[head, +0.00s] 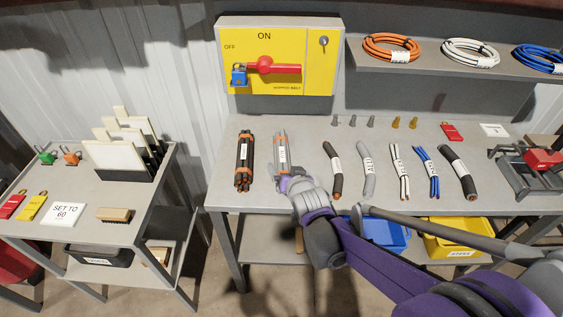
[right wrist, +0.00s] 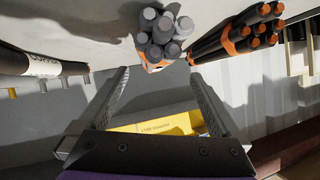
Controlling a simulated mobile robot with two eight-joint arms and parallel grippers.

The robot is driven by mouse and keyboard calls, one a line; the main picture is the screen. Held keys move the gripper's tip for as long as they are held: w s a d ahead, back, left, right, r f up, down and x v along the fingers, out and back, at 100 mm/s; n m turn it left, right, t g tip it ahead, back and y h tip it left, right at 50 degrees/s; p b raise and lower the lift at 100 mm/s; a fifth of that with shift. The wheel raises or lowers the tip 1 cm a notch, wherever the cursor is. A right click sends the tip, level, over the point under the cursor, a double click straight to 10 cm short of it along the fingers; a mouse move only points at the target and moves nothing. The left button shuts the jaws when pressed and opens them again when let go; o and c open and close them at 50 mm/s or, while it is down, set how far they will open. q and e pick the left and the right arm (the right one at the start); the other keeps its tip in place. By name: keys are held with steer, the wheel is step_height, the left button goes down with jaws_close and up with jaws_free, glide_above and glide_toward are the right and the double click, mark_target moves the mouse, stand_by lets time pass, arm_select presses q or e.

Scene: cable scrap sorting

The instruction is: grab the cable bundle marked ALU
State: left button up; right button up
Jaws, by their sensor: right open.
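A grey cable bundle (head: 281,148) with orange ties and a white label lies lengthwise on the workbench; its lettering is too small to read surely. A black bundle (head: 244,160) with orange ties lies just left of it. My right gripper (head: 290,182) is at the near end of the grey bundle and hides that end in the head view. In the right wrist view the gripper (right wrist: 158,74) is open, with the grey bundle's cut ends (right wrist: 162,30) ahead between its fingers. The black bundle (right wrist: 240,38) is to the right there. My left gripper is not in view.
Single cable pieces, such as a grey one (head: 368,170), lie in a row to the right on the workbench (head: 310,126). A yellow switch panel (head: 225,35) stands behind. Blue (head: 385,235) and yellow (head: 455,240) bins sit below. A side table (head: 120,190) stands left.

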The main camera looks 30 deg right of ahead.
mark_target(286, 162)
steer(key=x, duration=0.5)
steer(key=d+x, duration=0.1)
steer(key=x, duration=0.2)
steer(key=shift+s+b, duration=0.1)
steer(key=shift+b, duration=0.2)
jaws_close()
